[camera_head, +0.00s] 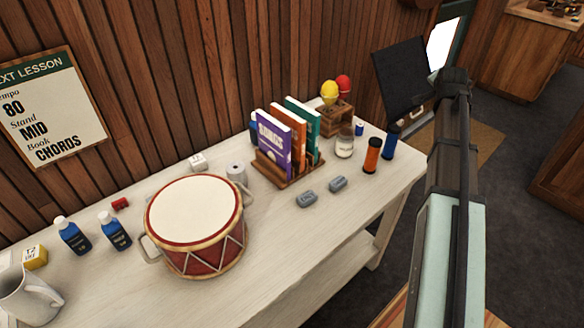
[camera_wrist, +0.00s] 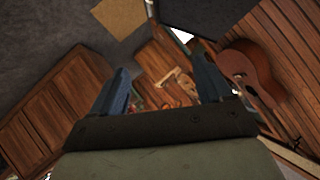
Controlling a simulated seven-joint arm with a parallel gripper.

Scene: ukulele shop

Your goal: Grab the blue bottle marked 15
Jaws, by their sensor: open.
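Two blue bottles with white caps stand on the white table in the head view, one at the far left (camera_head: 73,236) and one just right of it (camera_head: 115,231). Their labels are too small to read, so I cannot tell which is marked 15. My gripper (camera_wrist: 162,88) is open and empty in the wrist view, its two blue fingers spread apart. It points at the room, with neither bottle in its view. In the head view my arm is at the right, far from the bottles and beyond the table's right end.
A red drum (camera_head: 197,225) stands right of the bottles, with a red block (camera_head: 120,204) behind them. A white mug (camera_head: 28,297) and yellow box (camera_head: 35,257) are to their left. Books (camera_head: 272,143), a jar (camera_head: 345,144), and orange (camera_head: 372,155) and blue (camera_head: 390,143) cylinders stand farther right.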

